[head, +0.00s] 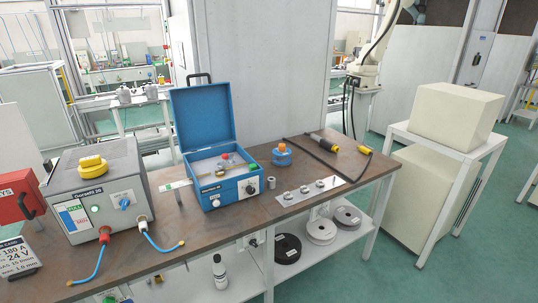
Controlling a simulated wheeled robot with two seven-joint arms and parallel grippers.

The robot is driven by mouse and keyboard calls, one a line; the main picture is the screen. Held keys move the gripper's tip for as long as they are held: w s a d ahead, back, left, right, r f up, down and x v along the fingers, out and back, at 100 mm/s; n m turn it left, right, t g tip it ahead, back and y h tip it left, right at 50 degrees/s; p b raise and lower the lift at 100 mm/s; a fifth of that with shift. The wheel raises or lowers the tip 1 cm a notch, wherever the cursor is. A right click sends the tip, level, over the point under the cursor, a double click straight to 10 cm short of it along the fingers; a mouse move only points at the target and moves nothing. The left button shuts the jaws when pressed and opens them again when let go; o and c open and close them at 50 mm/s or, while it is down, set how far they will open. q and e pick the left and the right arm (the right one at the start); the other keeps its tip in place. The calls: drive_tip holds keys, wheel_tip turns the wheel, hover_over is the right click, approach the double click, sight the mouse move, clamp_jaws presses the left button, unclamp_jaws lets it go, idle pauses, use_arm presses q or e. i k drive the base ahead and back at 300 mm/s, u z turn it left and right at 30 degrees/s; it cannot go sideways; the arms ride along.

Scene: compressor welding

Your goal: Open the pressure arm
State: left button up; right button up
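A blue case (235,191) stands on the brown workbench (262,208) with its lid (203,118) raised. In its tray are small parts, among them a red-tipped piece (225,157) and a greenish piece. They are too small to tell which is the pressure arm or how it stands. Neither of my grippers is in view, and nothing of mine touches the case.
A grey power unit (72,172) with blue cables stands left of the case. A small blue-and-orange item (282,155), a metal plate (322,192) and a dark torch (325,141) lie to the right. Dark and white spools (320,231) sit on the lower shelf.

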sight(226, 157)
drive_tip(key=z, duration=0.5)
drive_tip(key=i, duration=0.85)
drive_tip(key=u, duration=2.15)
